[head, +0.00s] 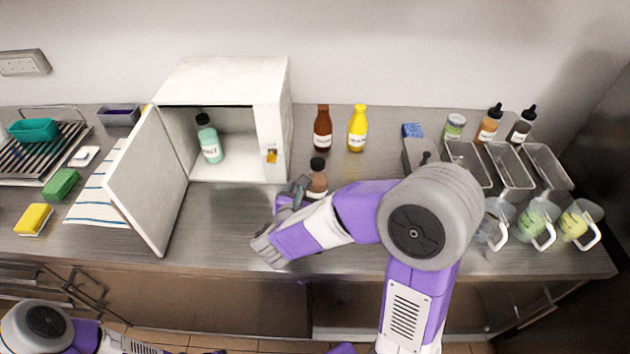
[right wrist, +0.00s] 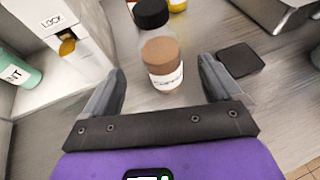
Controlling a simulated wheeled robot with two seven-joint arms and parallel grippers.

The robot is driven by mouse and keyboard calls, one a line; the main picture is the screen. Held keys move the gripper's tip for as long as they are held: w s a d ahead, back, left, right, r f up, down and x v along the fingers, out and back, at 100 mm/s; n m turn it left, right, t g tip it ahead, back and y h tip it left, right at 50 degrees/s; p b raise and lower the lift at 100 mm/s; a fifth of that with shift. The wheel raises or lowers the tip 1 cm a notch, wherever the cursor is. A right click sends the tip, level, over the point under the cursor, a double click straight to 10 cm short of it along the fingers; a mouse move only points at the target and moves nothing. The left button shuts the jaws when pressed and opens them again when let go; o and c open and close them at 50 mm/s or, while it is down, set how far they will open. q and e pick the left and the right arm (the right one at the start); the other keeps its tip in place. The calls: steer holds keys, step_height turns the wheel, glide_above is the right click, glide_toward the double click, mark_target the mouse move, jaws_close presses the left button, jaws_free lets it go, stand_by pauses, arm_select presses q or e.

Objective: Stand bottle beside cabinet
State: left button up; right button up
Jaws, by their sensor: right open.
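The white cabinet (head: 222,82) stands at the back of the counter with its door (head: 148,185) swung open to the left. A mint-green bottle (head: 209,142) with a dark cap stands inside it. A brown bottle (head: 317,178) with a black cap stands upright on the counter, just right of the cabinet's front. My right gripper (head: 296,186) is open beside this bottle. In the right wrist view the brown bottle (right wrist: 161,55) stands ahead between the two spread fingers, with visible gaps on both sides. My left gripper is out of frame; only part of that arm shows.
A dark red bottle (head: 323,129) and a yellow bottle (head: 357,129) stand behind, right of the cabinet. Metal bins (head: 508,168) and clear jugs (head: 538,223) fill the right. A dark square pad (right wrist: 240,60) lies right of the brown bottle. Counter before the cabinet is clear.

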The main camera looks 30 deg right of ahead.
steer(key=v, duration=0.4)
steer(key=shift+s+a+r+p, duration=0.1)
steer(key=shift+s+a+p, duration=0.05)
steer(key=shift+p, duration=0.15)
